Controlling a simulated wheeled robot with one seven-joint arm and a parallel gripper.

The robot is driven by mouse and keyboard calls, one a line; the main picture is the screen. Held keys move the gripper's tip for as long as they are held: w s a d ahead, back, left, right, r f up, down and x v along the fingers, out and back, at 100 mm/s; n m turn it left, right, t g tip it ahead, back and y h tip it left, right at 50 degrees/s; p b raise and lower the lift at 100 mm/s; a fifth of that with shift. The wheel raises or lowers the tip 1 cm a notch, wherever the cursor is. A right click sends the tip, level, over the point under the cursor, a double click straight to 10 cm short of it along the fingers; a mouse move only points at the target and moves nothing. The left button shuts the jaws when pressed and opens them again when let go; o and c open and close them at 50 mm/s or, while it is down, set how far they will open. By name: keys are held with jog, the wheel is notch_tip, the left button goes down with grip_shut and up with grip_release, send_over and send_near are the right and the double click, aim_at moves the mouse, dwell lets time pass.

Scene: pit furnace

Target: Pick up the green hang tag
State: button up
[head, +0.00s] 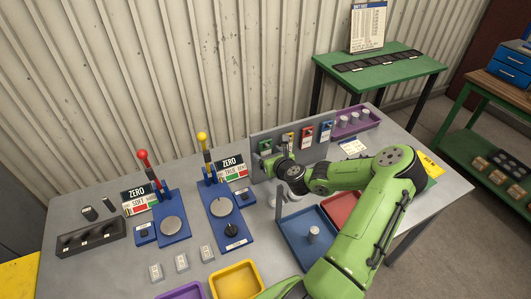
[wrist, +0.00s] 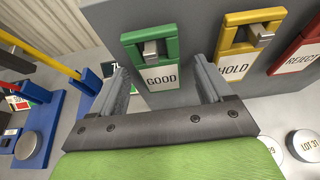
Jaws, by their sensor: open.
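The green hang tag (wrist: 151,62) hangs on a metal hook on the face of a grey board, with a white label reading GOOD; it also shows in the head view (head: 265,147), partly behind my arm. My gripper (wrist: 163,84) is open and empty, its two fingers spread to the left and right of the green tag's label. The tag appears between the fingers in the picture; I cannot tell how far in front of it they are. In the head view my gripper (head: 272,166) is close to the board, just below the tag.
A yellow HOLD tag (wrist: 245,47) and a red REJECT tag (wrist: 300,55) hang to the right, with a blue tag (head: 326,130) beyond. Lever testers (head: 170,215) stand left. Blue (head: 290,237) and yellow (head: 236,278) trays lie in front.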

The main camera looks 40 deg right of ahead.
jog(key=c, duration=1.1)
jog(key=shift+r, duration=0.55)
jog(key=s+r+p, duration=0.1)
jog(key=r, duration=0.3)
jog(key=s+r+p, duration=0.1)
jog(key=r+p, duration=0.1)
jog(key=r, duration=0.3)
jog(key=s+a+r+p, duration=0.1)
jog(key=s+r, duration=0.1)
jog(key=r, duration=0.3)
jog(key=shift+a, duration=0.1)
